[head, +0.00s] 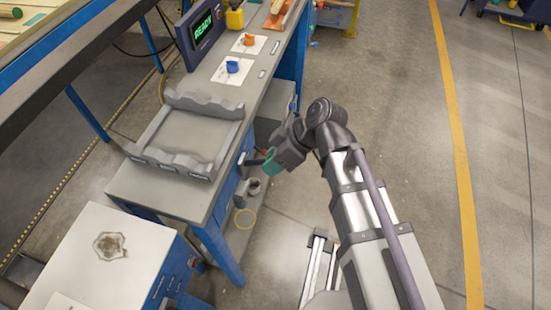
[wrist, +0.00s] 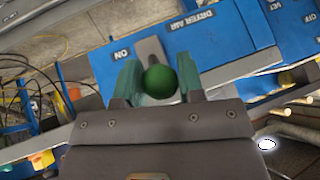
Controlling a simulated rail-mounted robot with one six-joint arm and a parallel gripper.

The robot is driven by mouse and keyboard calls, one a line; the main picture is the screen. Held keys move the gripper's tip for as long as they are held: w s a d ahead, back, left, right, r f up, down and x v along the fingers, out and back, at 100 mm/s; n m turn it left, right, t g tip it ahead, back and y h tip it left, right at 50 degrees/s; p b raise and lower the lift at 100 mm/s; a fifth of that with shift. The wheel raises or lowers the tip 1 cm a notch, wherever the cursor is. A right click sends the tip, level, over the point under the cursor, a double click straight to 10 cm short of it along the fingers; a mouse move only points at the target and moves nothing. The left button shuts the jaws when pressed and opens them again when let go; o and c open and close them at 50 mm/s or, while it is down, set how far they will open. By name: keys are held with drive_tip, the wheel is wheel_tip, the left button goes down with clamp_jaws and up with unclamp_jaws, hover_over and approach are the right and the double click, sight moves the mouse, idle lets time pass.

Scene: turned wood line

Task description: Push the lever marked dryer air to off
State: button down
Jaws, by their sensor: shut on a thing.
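The lever marked dryer air has a grey arm (wrist: 150,50) and a round green knob (wrist: 160,83) in the wrist view. It comes out of a blue panel (wrist: 220,45) with a DRYER AIR label (wrist: 190,22) and an ON label (wrist: 121,54). The knob sits between the teal fingers of my gripper (wrist: 158,80), which is shut on it. In the head view my gripper (head: 271,161) is at the right side of the grey bench, and the fingers and arm hide the knob there.
Another blue panel with an OFF label (wrist: 308,18) is at the right of the wrist view. In the head view a grey cradle (head: 188,135) and a READY screen (head: 202,30) are on the bench (head: 170,195). Open floor lies to the right.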

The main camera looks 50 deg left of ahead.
drive_tip(key=c, duration=0.8)
unclamp_jaws()
drive_tip(key=shift+o, duration=0.2)
drive_tip(key=shift+r, duration=0.1)
drive_tip(key=p+v, duration=0.8)
drive_tip(key=v, duration=0.2)
drive_tip(key=shift+w+r, duration=0.15)
drive_tip(key=shift+r, duration=0.1)
drive_tip(key=shift+d, duration=0.1)
